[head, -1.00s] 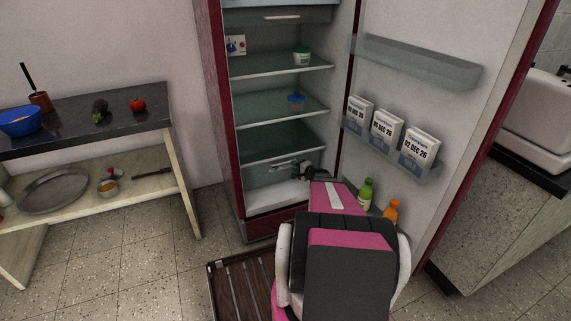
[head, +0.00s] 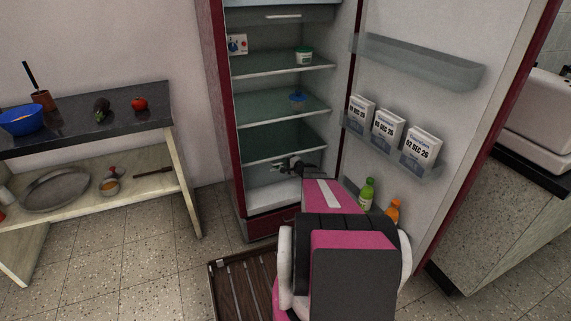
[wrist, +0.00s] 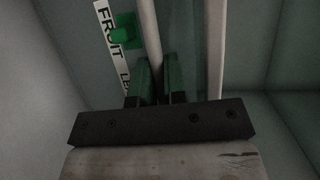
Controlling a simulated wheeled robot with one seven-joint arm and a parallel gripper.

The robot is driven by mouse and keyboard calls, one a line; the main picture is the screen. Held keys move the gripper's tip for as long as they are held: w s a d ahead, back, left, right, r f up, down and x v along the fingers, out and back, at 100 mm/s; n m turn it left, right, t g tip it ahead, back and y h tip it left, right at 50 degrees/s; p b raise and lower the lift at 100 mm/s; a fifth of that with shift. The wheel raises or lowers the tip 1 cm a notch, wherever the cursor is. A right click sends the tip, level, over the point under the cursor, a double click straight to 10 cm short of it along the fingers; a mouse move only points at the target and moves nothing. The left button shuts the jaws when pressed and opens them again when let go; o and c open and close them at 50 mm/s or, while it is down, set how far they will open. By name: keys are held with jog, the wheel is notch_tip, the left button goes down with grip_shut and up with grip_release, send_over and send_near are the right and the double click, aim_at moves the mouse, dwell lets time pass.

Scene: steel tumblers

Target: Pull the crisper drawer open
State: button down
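The crisper drawer (head: 262,176) is a clear bin low in the open fridge, under the lowest glass shelf, and looks shut. In the wrist view its front carries a "FRUIT" label (wrist: 104,15) with a green patch. A pale bar, the drawer's handle (wrist: 150,35), runs down between the fingers of my gripper (wrist: 157,82). The narrow gap between the dark green fingers looks filled by the bar. In the head view my gripper (head: 291,164) reaches in at the drawer's front, and my arm hides part of the fridge bottom.
The fridge door (head: 455,100) stands open on the right, with boxes (head: 387,130) and bottles (head: 367,193) on its racks, close to my arm. A slatted wooden mat (head: 240,285) lies on the floor in front. A shelf table (head: 90,130) stands left.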

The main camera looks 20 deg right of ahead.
jog(key=s, duration=1.9)
jog(key=shift+s+d, duration=0.3)
jog(key=shift+d, duration=0.05)
jog(key=c, duration=1.2)
grip_release()
jog(key=v, duration=1)
jog(key=shift+s+d+r, duration=0.15)
jog(key=shift+s, duration=0.2)
